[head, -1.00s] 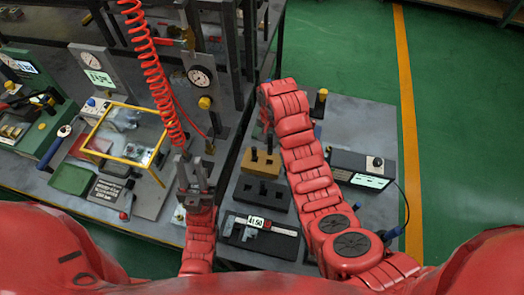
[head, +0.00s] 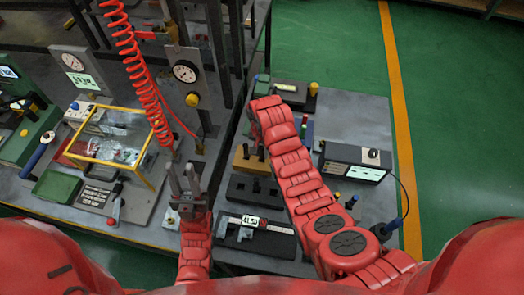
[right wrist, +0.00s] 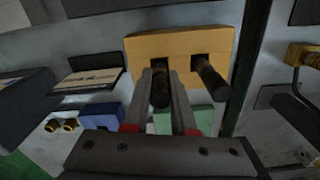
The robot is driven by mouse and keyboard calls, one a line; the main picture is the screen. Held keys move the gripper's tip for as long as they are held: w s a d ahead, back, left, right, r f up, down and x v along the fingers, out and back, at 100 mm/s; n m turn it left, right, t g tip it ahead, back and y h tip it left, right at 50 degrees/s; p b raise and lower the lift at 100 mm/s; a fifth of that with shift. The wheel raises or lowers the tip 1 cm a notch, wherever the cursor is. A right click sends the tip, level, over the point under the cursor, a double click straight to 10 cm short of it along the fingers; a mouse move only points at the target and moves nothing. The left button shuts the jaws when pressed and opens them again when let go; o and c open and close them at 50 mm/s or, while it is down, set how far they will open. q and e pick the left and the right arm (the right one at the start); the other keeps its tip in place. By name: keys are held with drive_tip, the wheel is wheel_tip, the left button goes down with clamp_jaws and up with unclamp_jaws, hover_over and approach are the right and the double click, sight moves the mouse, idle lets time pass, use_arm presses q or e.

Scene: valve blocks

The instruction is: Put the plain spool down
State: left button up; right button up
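A tan block (right wrist: 185,45) with two square holes fills the upper middle of the right wrist view. It also shows in the head view (head: 242,164), on the bench left of my right arm. A dark spool (right wrist: 160,90) stands at its left hole, between the fingers of my right gripper (right wrist: 161,82), which look closed on it. How deep it sits in the hole is unclear. A second dark spool (right wrist: 211,80) stands in the other hole, free of the fingers. My right gripper is hidden in the head view. My left gripper (head: 183,176) is empty, its fingers apart.
A black block (head: 252,190) and a tray with a caliper (head: 258,237) lie nearer me. A black display box (head: 353,163) stands right of my right arm. A yellow-framed clear case (head: 115,140) and a red coiled hose (head: 135,70) are left.

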sight(262, 147)
drive_tip(key=o, duration=0.4)
drive_tip(key=shift+o, duration=0.2)
drive_tip(key=shift+r, duration=0.35)
wheel_tip(262, 147, up, 2)
drive_tip(key=shift+r+b, duration=0.2)
drive_tip(key=shift+b, duration=0.5)
wheel_tip(262, 147, up, 9)
drive_tip(key=p, duration=0.8)
drive_tip(key=shift+s+r, duration=0.1)
drive_tip(key=shift+r, duration=0.05)
